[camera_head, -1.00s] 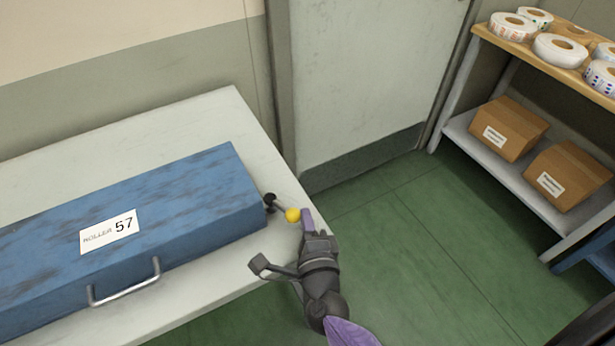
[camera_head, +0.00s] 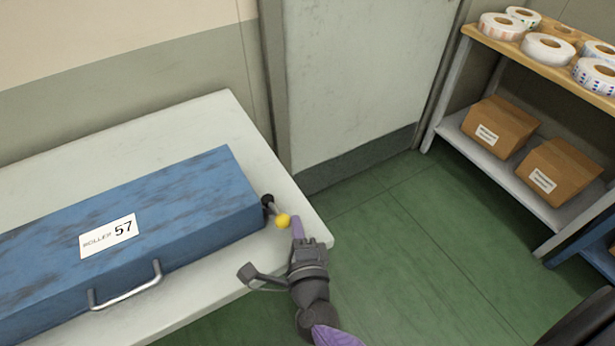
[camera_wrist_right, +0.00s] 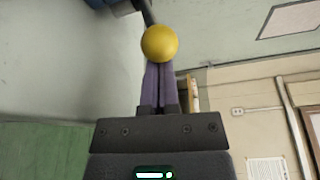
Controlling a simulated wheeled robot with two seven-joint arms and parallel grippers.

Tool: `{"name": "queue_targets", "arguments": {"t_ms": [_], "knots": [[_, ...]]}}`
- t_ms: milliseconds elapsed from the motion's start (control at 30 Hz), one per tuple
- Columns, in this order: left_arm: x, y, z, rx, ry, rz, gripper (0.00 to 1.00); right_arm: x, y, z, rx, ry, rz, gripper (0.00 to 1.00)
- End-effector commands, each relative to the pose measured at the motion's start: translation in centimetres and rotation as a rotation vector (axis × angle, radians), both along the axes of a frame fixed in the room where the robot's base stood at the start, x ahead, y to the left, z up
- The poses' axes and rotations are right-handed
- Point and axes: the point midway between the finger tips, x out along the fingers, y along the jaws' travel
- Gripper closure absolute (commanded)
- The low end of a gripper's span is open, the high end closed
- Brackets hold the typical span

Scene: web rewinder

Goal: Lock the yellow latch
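The yellow latch knob (camera_head: 283,221) is a ball on a short dark lever at the right end of the blue roller cover (camera_head: 150,215). The lever slants down and right from its dark pivot (camera_head: 267,201). My right gripper (camera_head: 297,228) is beside the knob on its right, its purple fingers close against it. In the right wrist view the yellow knob (camera_wrist_right: 159,43) hides the fingertips, and the fingers (camera_wrist_right: 158,85) are together. I see no grip around the knob; exact contact is hard to tell. My left gripper is out of view.
The cover, with a metal handle (camera_head: 125,287), lies on a white table (camera_head: 200,125). Green floor (camera_head: 400,240) is open to the right. A shelf (camera_head: 510,180) with label rolls and two cardboard boxes stands at the right. A grey door is behind.

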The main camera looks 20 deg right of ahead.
Motion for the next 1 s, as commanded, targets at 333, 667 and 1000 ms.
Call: {"name": "queue_targets", "arguments": {"t_ms": [333,667,1000], "knots": [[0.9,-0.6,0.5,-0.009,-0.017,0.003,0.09,-2.8,0.5,0.2,0.001,0.003,0.005,1.0],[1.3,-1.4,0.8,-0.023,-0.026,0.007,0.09,-7.2,1.1,0.5,0.001,0.001,0.001,1.0],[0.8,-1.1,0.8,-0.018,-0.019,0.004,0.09,-7.4,1.1,0.5,0.001,0.0,0.0,1.0]]}}
